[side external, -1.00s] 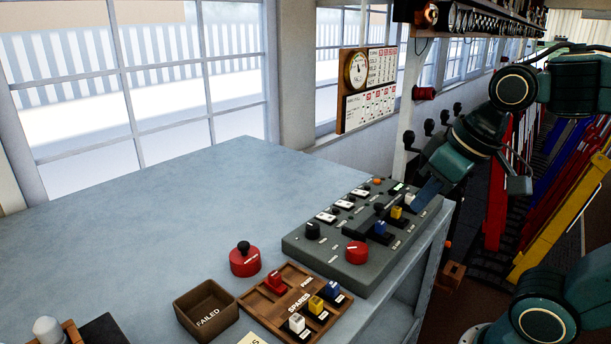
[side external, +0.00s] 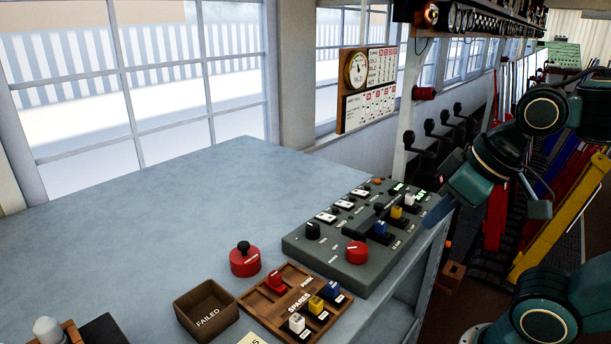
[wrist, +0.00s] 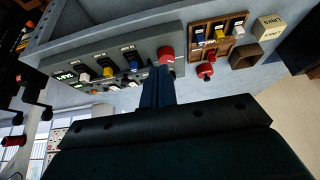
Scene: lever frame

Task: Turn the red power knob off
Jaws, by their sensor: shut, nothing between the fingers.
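The red knob (side external: 357,252) sits on the near end of the grey control panel (side external: 330,268), close to its front edge. It also shows in the wrist view (wrist: 166,55), just beyond my fingertips. The small labels around it are too small to read surely, so its setting is unclear. My gripper (side external: 435,220) is shut and empty, off the panel's right edge and apart from the knob in the side view. In the wrist view its dark blue fingers (wrist: 158,84) are together and overlap part of the panel.
Blue, yellow and white blocks (side external: 409,199) stand in a row on the panel, with green lights near the white one. A round red device (side external: 245,261) with a black top, a wooden spares tray (side external: 255,299) and a FAILED box (side external: 181,307) stand nearby.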

